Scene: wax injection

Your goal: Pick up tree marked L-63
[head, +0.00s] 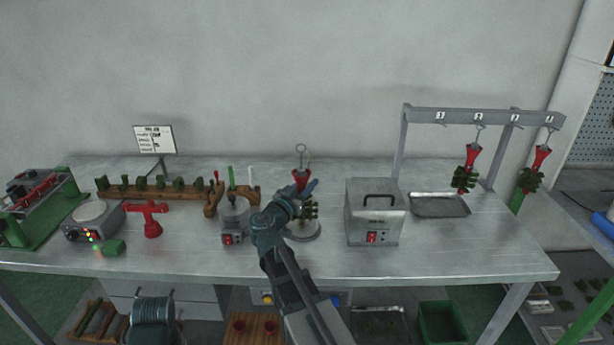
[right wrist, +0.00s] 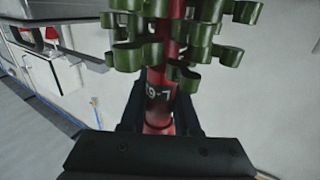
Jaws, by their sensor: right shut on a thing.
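A wax tree (head: 301,180) with a red cup, a wire hook on top and green pieces below stands over a round grey base (head: 306,235) at the middle of the bench. My right gripper (head: 303,191) is shut on its red part. In the right wrist view the red stem of the tree (right wrist: 168,60) passes between my fingers (right wrist: 160,105), with green pieces around it. Its dark label reads "L-6" as far as it shows; the last figure is hidden. I cannot tell whether the tree touches the base. My left gripper is out of view.
Two other trees (head: 467,171) (head: 533,171) hang from a grey numbered rack (head: 480,116) at the right, near a metal tray (head: 440,206). A grey box machine (head: 374,213) stands right of my gripper. A small heater (head: 233,222) and wooden rack (head: 150,190) are left.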

